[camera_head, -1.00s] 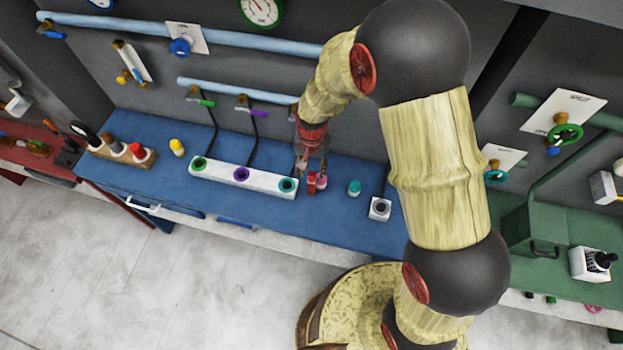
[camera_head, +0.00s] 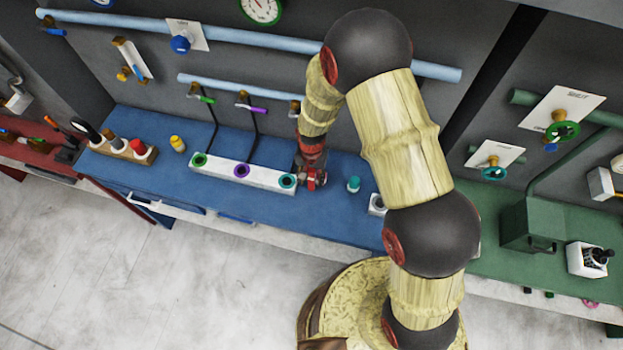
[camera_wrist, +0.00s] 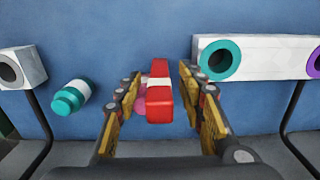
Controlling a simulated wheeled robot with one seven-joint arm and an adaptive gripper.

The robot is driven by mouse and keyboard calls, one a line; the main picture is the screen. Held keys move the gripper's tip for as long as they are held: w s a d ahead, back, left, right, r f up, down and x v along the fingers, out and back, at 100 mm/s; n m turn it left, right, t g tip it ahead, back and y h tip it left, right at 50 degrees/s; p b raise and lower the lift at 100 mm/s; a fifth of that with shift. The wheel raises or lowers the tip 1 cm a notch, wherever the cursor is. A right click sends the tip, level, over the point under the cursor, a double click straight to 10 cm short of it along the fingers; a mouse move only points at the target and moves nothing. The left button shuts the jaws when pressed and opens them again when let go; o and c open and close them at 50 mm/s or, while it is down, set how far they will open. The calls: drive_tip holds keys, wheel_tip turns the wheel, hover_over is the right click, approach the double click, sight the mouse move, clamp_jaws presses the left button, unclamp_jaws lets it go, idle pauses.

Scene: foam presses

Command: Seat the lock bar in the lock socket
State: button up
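A red block with a white band (camera_wrist: 159,98), which may be the lock bar, is upright on the blue bench. My gripper (camera_wrist: 160,82) is open, with one finger on each side of it; a gap shows at the right finger. In the head view my gripper (camera_head: 312,176) is low over the bench, at the right end of a white three-hole block, and hides much of the red block. A small white block with a dark round hole (camera_wrist: 14,68), perhaps the lock socket, stands apart; in the head view (camera_head: 376,204) my arm partly covers it.
The white three-hole block (camera_head: 218,172) is close beside my gripper. A teal-capped bottle (camera_head: 353,185) stands on the other side. A pink thing (camera_wrist: 140,100) is partly hidden by the red block. A yellow bottle (camera_head: 177,144) and a wooden rack (camera_head: 121,151) are farther left.

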drive_tip(key=shift+c, duration=0.2)
clamp_jaws()
idle(0.3)
idle(0.3)
